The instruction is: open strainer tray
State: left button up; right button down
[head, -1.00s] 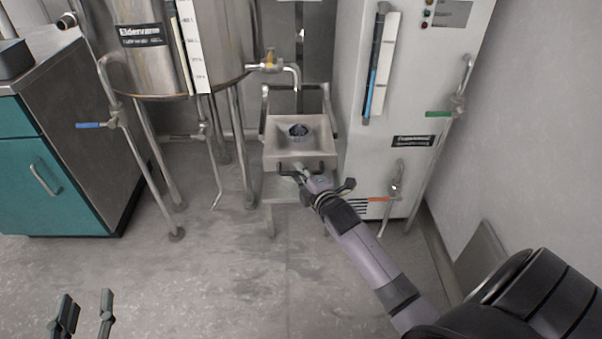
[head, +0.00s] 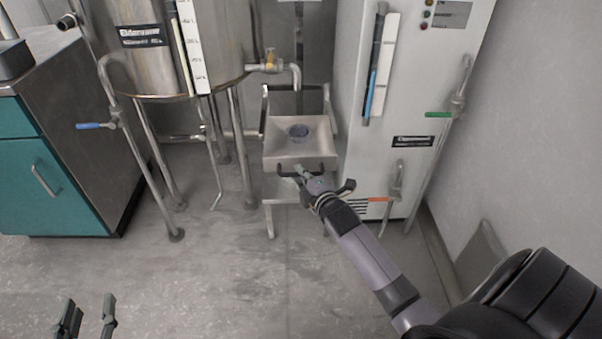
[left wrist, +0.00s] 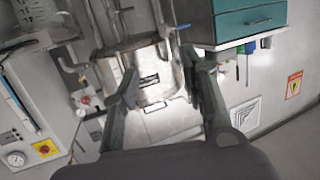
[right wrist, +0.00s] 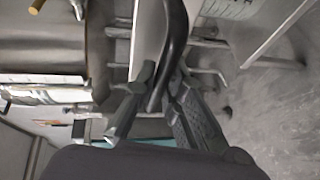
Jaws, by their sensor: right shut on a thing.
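The strainer tray (head: 284,160) is a pale square basin with a dark round strainer (head: 298,132) in its middle, on a metal stand between the tank and the white cabinet. A dark bar handle (head: 308,172) runs along its front edge. My right gripper (head: 303,176) is shut on this handle. In the right wrist view the dark curved handle (right wrist: 176,50) passes between the fingertips (right wrist: 160,85), with the tray's pale edge beside it. My left gripper (head: 88,312) is open and empty, low at the left, far from the tray; its spread fingers (left wrist: 165,75) show in the left wrist view.
A steel tank (head: 215,50) with a tap (head: 275,67) stands behind and left of the tray. A white cabinet (head: 412,95) with valve pipes stands at the right. A teal cabinet (head: 40,190) is at far left. The floor in front is clear.

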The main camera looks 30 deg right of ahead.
pick_arm(q)
jog(key=s+a+f+g+y+p, duration=0.1)
jog(key=s+a+f+g+p, duration=0.1)
jog(key=s+f+g, duration=0.3)
notch_tip(320, 180, down, 3)
jog(key=shift+s+a+f+g+y, duration=0.15)
jog(key=shift+a+g+y, duration=0.15)
jog(key=shift+y, duration=0.1)
pick_arm(e)
jog(key=shift+s+a, duration=0.3)
jog(key=shift+s, duration=0.2)
jog(key=shift+s+a, duration=0.25)
jog(key=shift+s, duration=0.2)
jog(key=c, duration=1.7)
grip_release()
jog(key=shift+o, duration=0.2)
jog(key=shift+s, duration=0.1)
jog(key=v, duration=1.1)
jog(key=shift+s, duration=0.4)
jog(key=shift+r, duration=0.1)
